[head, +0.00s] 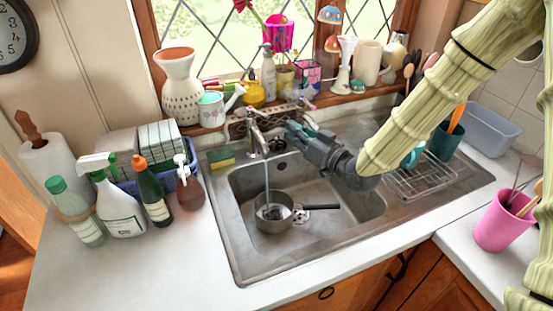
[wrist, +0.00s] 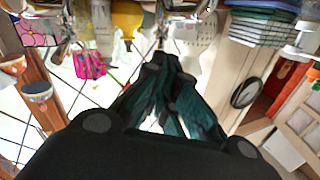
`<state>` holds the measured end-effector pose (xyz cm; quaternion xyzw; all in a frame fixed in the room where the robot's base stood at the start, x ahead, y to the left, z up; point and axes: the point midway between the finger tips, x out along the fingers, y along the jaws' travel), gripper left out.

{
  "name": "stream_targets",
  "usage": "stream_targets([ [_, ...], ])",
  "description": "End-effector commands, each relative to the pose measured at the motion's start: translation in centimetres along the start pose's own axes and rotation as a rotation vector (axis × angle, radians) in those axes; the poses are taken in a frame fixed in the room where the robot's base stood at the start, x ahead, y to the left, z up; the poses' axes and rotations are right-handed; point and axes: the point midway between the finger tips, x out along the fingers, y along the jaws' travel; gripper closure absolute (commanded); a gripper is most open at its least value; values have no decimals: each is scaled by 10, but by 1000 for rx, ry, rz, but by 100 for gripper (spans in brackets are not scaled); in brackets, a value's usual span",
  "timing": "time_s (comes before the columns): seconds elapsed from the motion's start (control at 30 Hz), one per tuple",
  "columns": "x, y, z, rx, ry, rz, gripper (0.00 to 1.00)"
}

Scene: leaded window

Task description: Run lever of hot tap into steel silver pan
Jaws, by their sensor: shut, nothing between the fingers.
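The chrome tap (head: 258,143) stands at the back edge of the sink, and a thin stream of water runs from its spout. Its lever is too small to make out clearly. The steel silver pan (head: 273,222) sits upright in the basin under the stream, its dark handle pointing right. My gripper (head: 289,132) is just right of the tap, above the sink's back edge; whether it touches the tap is unclear. In the wrist view my gripper (wrist: 160,62) has its fingers together with nothing held.
A sponge (head: 221,158) lies left of the tap. Several bottles (head: 121,210) stand on the left counter. The windowsill behind holds a vase (head: 181,98), a watering can (head: 212,108) and other ornaments. A wire rack (head: 420,183) is on the right drainer. The front counter is clear.

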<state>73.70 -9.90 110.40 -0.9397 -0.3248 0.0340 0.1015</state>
Motion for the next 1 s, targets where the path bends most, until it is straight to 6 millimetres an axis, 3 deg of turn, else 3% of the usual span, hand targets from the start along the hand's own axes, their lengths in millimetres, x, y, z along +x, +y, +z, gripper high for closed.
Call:
stream_targets([
  [0.17,4,5,-3,158,3,-28,100],
  [1.0,8,55,-4,1354,-148,-186,100],
])
